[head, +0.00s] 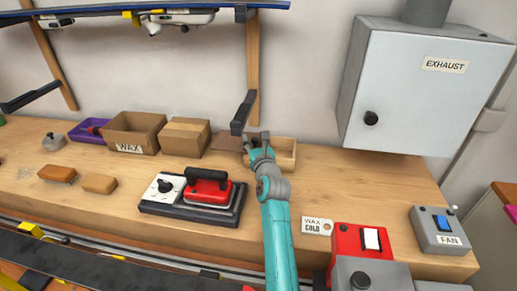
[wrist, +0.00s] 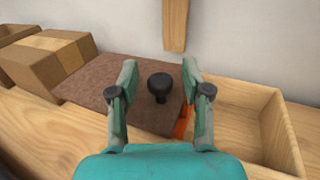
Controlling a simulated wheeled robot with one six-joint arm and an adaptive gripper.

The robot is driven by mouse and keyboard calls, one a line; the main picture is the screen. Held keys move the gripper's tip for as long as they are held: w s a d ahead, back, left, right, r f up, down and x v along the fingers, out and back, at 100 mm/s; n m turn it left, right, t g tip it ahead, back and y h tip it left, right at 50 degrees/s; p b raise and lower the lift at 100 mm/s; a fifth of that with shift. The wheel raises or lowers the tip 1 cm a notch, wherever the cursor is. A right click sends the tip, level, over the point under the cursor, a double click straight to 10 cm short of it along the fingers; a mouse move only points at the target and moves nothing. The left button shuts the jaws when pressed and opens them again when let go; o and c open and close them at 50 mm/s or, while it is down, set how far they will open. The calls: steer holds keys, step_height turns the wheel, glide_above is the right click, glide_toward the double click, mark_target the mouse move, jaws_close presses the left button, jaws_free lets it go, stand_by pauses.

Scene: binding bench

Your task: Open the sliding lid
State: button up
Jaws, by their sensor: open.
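The sliding lid (wrist: 105,88) is a flat brown panel with a black knob (wrist: 159,86) near its right end. It also shows in the head view (head: 226,143), left of my gripper. The pale wooden box (wrist: 287,140) is uncovered on its right side, and the lid reaches out to its left. My gripper (wrist: 159,82) is open, with one finger on each side of the knob and visible gaps to both. In the head view my arm and gripper (head: 256,137) hide the knob and part of the box (head: 287,152). An orange strip (wrist: 182,122) shows at the lid's right edge.
A closed cardboard box (head: 185,137) stands left of the lid, beside an open WAX box (head: 135,131). A wooden post with a dark bracket (head: 243,112) rises behind. Bench right of the box is clear.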

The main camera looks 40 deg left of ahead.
steer(key=v, duration=1.1)
steer(key=shift+s+d, duration=0.15)
steer(key=shift+d, duration=0.1)
